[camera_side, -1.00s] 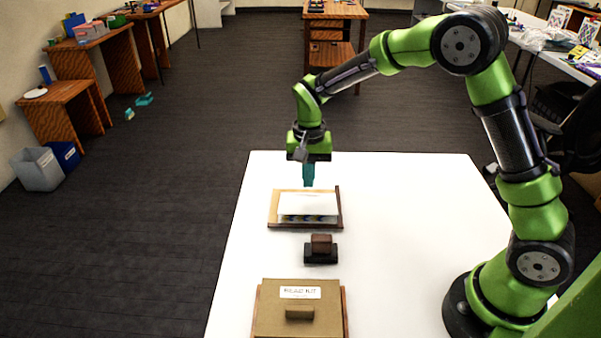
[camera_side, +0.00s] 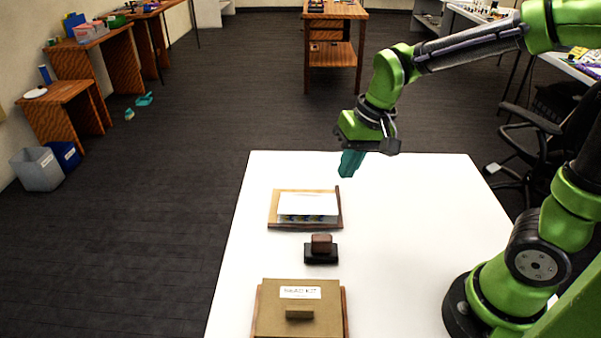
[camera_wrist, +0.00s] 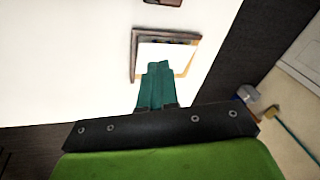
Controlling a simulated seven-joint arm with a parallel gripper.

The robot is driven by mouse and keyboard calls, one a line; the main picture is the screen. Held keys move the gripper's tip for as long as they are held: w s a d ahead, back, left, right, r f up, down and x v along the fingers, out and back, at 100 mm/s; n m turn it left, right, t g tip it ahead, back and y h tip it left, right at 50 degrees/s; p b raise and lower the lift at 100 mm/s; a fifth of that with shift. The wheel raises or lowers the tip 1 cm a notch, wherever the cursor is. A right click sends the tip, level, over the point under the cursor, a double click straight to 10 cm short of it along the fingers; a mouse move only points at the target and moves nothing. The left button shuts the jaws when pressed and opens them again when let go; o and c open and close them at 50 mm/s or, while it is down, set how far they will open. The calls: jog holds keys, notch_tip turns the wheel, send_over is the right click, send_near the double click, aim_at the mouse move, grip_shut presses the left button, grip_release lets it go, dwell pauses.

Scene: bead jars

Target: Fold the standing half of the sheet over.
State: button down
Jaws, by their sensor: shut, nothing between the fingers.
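The white sheet (camera_side: 308,203) lies on a wooden tray (camera_side: 273,208) on the white table. In the side view its white upper layer looks nearly flat, with a coloured patterned strip showing along its near edge. The sheet (camera_wrist: 160,52) and tray (camera_wrist: 134,58) also show in the wrist view, partly hidden by my fingers. My gripper (camera_side: 350,164) is shut and empty, with teal fingers. It is in the air to the right of and above the tray, apart from the sheet. The shut fingers (camera_wrist: 158,68) also show in the wrist view.
A dark stamp-like block (camera_side: 321,250) stands just in front of the tray. A brown box (camera_side: 285,320) with a "BEAD KIT" label sits at the table's near edge. The right part of the white table (camera_side: 420,240) is clear.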

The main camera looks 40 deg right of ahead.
jog(key=s+r+n+t, duration=0.1)
jog(key=s+r+t, duration=0.3)
jog(key=s, duration=0.5)
notch_tip(320, 180, up, 3)
jog(key=shift+s+d+f+t, duration=0.1)
jog(key=shift+s+d+t, duration=0.2)
jog(key=shift+s+d, duration=0.05)
